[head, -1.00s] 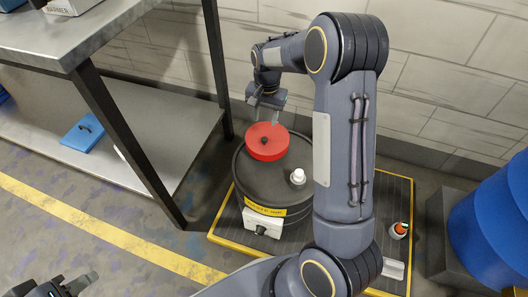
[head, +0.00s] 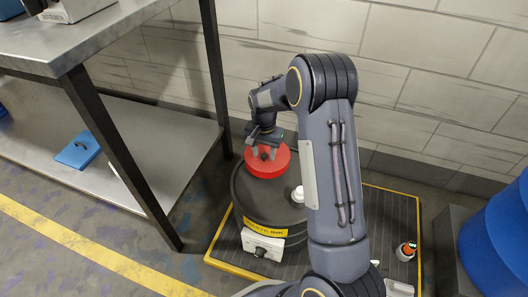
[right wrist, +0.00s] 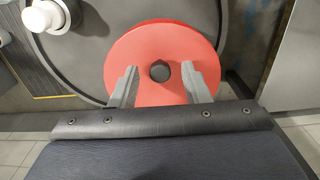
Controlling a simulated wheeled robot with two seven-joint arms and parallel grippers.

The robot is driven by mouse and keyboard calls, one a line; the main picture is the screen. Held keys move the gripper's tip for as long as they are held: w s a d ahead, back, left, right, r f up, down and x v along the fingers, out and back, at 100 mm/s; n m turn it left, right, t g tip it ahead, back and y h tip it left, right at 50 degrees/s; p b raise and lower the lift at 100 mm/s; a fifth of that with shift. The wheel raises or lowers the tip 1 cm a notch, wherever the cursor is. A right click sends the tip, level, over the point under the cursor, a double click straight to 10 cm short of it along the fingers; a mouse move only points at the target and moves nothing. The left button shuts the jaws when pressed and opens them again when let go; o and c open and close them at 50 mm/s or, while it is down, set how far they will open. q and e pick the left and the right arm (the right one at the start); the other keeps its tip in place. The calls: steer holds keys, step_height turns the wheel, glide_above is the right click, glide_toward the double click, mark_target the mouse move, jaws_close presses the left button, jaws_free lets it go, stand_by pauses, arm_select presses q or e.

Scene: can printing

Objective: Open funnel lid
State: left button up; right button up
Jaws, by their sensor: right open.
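The red round funnel lid (head: 284,163) lies on top of the dark drum (head: 262,203), towards the drum's far side. It has a small dark knob (right wrist: 160,71) at its centre. My right gripper (head: 264,151) is over the lid, pointing down. In the right wrist view the right gripper (right wrist: 160,78) is open, with one finger on each side of the knob and a gap to it. I cannot tell whether the fingertips touch the lid. My left gripper is out of view.
A white cap (head: 298,194) stands on the drum close to the lid. The drum sits on a yellow-edged platform (head: 375,230) against the wall. A metal shelf table (head: 150,95) is at the left, and a blue barrel (head: 500,245) at the right.

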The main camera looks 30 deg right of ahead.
jaws_close()
